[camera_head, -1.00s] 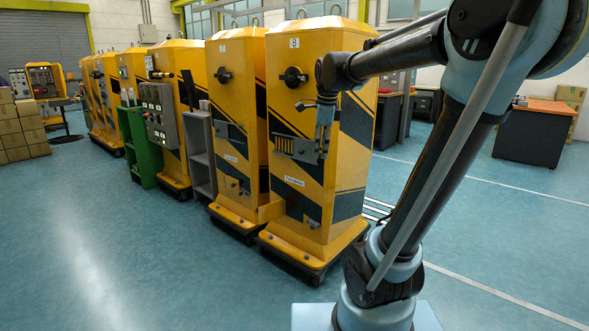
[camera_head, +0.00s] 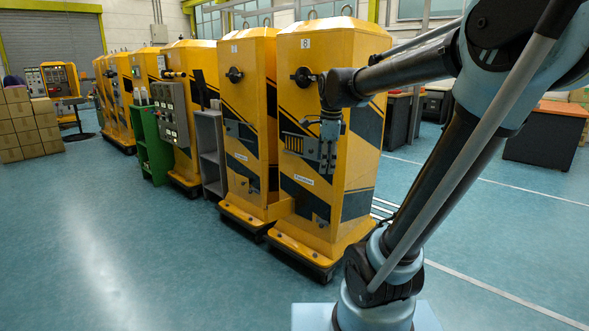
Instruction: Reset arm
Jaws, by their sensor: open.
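My arm reaches up from its base at the lower right, bends at the top right and points left. My gripper (camera_head: 325,158) hangs from its end, pointing down, in front of the nearest yellow gate cabinet (camera_head: 345,215), marked 8. It looks empty. The gripper overlaps the cabinet's slotted panel in the picture; I cannot tell the gap between them. The fingers are small and dark against the panel. A black round knob (camera_head: 303,76) on the cabinet shows to the upper left of the gripper.
A second yellow cabinet (camera_head: 247,130) stands close on the left, with more behind it. A grey shelf (camera_head: 209,150), a green shelf (camera_head: 152,150) and a control panel (camera_head: 170,115) stand between them. Boxes (camera_head: 27,125) are stacked at the left. The floor (camera_head: 90,240) at front left is clear.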

